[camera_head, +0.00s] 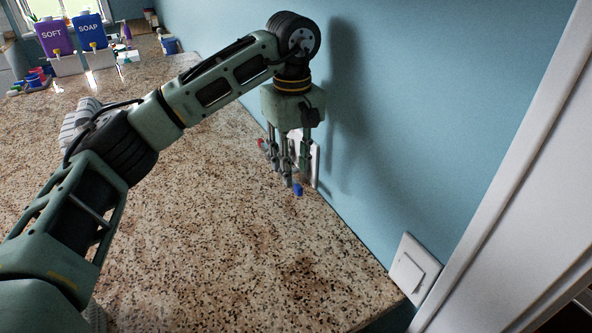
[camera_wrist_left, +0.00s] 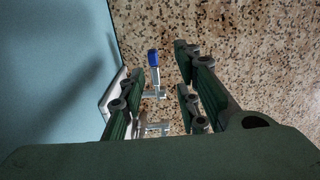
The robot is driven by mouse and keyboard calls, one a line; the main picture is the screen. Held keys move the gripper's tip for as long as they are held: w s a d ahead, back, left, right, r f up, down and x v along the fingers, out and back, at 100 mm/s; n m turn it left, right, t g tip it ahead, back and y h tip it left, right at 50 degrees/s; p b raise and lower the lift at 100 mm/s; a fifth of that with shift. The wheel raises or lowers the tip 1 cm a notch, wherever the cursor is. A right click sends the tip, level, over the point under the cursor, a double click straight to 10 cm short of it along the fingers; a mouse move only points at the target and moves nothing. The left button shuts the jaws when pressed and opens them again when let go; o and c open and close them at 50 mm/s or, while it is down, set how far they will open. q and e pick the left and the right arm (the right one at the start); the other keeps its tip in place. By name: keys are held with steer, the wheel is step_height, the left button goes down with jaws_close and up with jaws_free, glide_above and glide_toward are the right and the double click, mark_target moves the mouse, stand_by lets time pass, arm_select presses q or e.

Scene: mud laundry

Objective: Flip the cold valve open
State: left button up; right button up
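The cold valve's blue handle (camera_head: 298,189) shows just past the fingertips of my left gripper (camera_head: 284,166), close to the wall. In the left wrist view the blue handle (camera_wrist_left: 153,58) points away from the metal valve body (camera_wrist_left: 154,94), which lies between the separated fingers. My left gripper (camera_wrist_left: 157,85) is open with nothing clamped, pointing down at the counter. A red handle (camera_head: 262,144) shows on the other side of the fingers. The fingers hide most of the valve box (camera_head: 316,160) in the head view. My right gripper is not in view.
The speckled counter (camera_head: 250,260) is clear in front. The blue wall (camera_head: 420,120) runs close along the gripper's right. A white switch (camera_head: 413,270) is on the wall near the counter's end. SOFT (camera_head: 53,38) and SOAP (camera_head: 91,32) dispensers stand at the back left.

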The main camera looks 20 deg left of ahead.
mark_target(295, 182)
arm_select(q)
step_height(295, 182, down, 3)
steer(key=shift+w+d+r+p, duration=0.1)
steer(key=shift+p, duration=0.35)
steer(key=f, duration=0.1)
steer(key=w+f, duration=0.1)
steer(key=shift+w+f, duration=0.15)
steer(key=shift+f, duration=0.2)
steer(key=shift+r, duration=0.1)
steer(key=c, duration=0.4)
steer(key=shift+c, duration=0.9)
jaws_close()
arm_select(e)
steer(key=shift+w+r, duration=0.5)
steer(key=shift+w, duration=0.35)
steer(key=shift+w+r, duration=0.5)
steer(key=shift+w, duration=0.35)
